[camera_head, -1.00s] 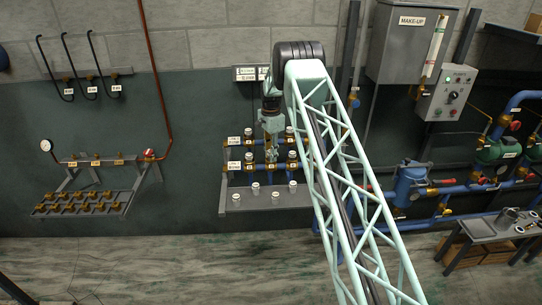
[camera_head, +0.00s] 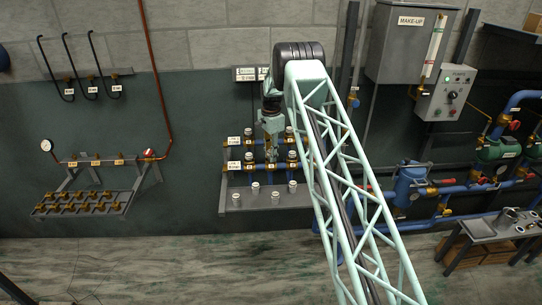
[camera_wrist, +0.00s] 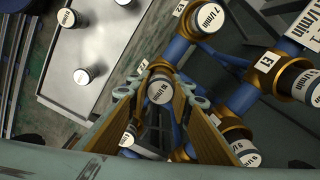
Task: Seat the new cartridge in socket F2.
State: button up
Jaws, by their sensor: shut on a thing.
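My gripper (camera_wrist: 158,98) is shut on a white-capped cartridge (camera_wrist: 160,92), with its label facing the camera. Brass shows right around and behind the cartridge; I cannot tell whether it is inside a socket or just above one. In the head view my gripper (camera_head: 271,152) hangs at the middle of the blue-pipe manifold, between the left and right columns of capped cartridges. A small socket label (camera_wrist: 166,76) lies beside the held cartridge, partly hidden and hard to read. The fingers hide much of the fitting.
A cartridge labelled in l/min (camera_wrist: 305,86) sits in brass by tag E1 (camera_wrist: 265,62), close on the right. Another (camera_wrist: 208,17) stands above. A grey tray (camera_head: 235,205) below the manifold holds white-capped cartridges (camera_head: 255,188). Blue pipes (camera_wrist: 240,98) crowd the fingers.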

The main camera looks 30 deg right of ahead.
jog(key=shift+s+a+f, duration=0.1)
jog(key=shift+s+f, duration=0.1)
jog(key=shift+f, duration=0.35)
jog(key=shift+s+a+f, duration=0.1)
jog(key=shift+s+f, duration=0.1)
jog(key=shift+f, duration=0.3)
jog(key=o, duration=0.9)
jog(key=shift+w+d+f, duration=0.1)
jog(key=shift+w+f, duration=0.1)
jog(key=shift+f, duration=0.1)
jog(key=shift+o, duration=0.2)
jog(key=shift+w+r, duration=0.1)
jog(key=shift+r, duration=0.15)
jog(key=shift+r, duration=0.25)
jog(key=shift+w+d+r, duration=0.1)
jog(key=shift+w+r, duration=0.05)
jog(key=shift+r, duration=0.6)
notch_tip(320, 180, up, 10)
jog(key=shift+r, duration=0.25)
notch_tip(320, 180, up, 6)
jog(key=p, duration=0.2)
jog(key=shift+p, duration=0.35)
